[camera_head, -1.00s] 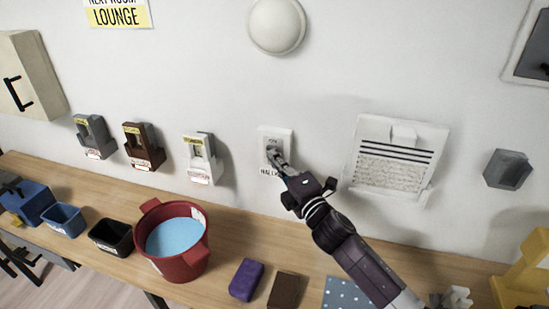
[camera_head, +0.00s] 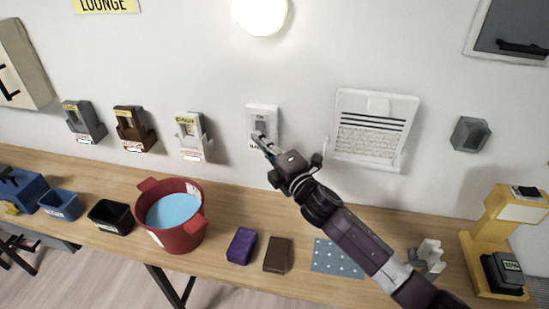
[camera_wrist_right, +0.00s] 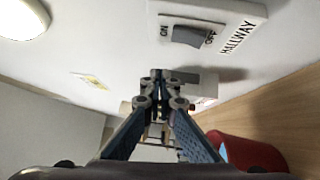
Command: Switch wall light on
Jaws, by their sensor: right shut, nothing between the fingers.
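The wall light (camera_head: 260,14) is a round dome at the top of the head view, and it glows bright white. It also shows at the top left of the right wrist view (camera_wrist_right: 22,18). The light switch (camera_head: 261,124) is a white plate with a grey rocker, labelled HALLWAY, on the wall below the light. In the right wrist view the rocker (camera_wrist_right: 190,36) sits between the ON and OFF marks. My right gripper (camera_head: 260,138) is shut and empty, just in front of the switch's lower part; I cannot tell from the head view whether it touches. My left gripper is not in view.
A wooden table (camera_head: 100,258) runs along the wall, with a red bucket (camera_head: 178,236) of blue liquid, a purple block (camera_head: 241,246) and a brown block (camera_head: 278,255). Wall holders (camera_head: 192,136) hang left of the switch, a paper holder (camera_head: 372,130) to its right.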

